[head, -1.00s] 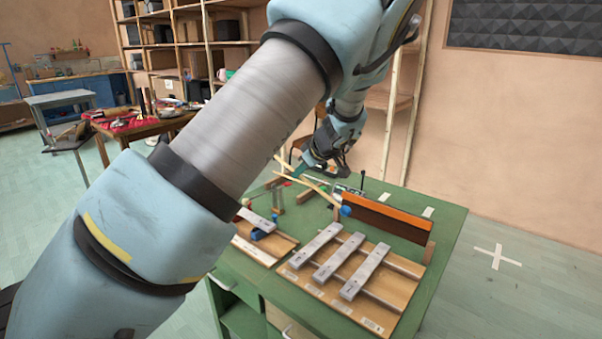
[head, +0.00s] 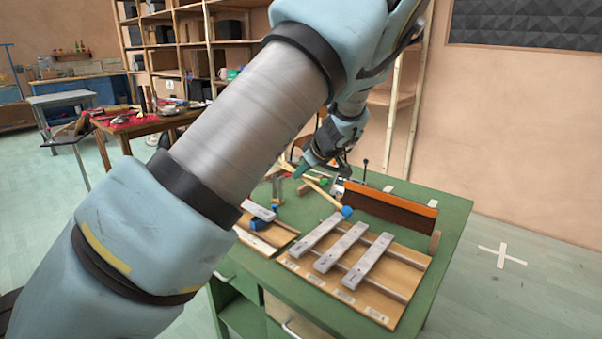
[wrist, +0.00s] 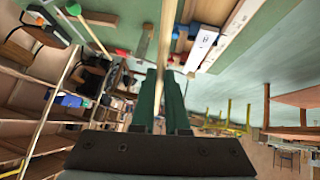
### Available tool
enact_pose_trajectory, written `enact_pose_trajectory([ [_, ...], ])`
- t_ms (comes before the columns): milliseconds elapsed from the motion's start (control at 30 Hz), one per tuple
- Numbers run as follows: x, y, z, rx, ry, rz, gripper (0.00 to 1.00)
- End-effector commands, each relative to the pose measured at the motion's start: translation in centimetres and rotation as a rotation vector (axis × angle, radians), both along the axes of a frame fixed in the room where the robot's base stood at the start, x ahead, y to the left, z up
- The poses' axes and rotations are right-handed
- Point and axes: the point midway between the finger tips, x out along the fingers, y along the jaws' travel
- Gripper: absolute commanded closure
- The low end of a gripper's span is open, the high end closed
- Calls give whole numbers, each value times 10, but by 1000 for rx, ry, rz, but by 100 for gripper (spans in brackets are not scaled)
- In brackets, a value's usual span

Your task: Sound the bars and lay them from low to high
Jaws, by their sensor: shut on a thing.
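My gripper (head: 301,171) has green fingers and is above the far part of the green table. In the wrist view its fingers (wrist: 165,98) are shut on the pale handle of a mallet. The mallet's blue head (head: 347,212) points toward the bars, near the far end of the leftmost of three. Whether it touches that bar cannot be told. Three grey metal bars (head: 314,236), (head: 341,248), (head: 366,262) lie side by side across the rails of a wooden rack (head: 400,283). Another grey bar (head: 258,210) lies on the left rack (head: 272,238), partly hidden by my arm.
A long orange-topped dark block (head: 390,207) stands behind the right rack. A blue piece (head: 257,224) lies on the left rack. Small tools and another pale stick clutter the table's back. Bare green tabletop (head: 452,215) shows at the right.

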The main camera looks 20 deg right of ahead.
Motion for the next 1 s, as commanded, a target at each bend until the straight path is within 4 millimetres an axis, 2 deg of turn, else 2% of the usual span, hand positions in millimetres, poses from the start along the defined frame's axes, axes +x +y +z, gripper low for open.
enact_pose_trajectory([
  [33, 0, 0, -6, -1, 0, -1, 100],
  [533, 0, 0, -6, 0, -1, 0, 100],
  [1000, -11, -7, -55, 70, -116, -1, 100],
])
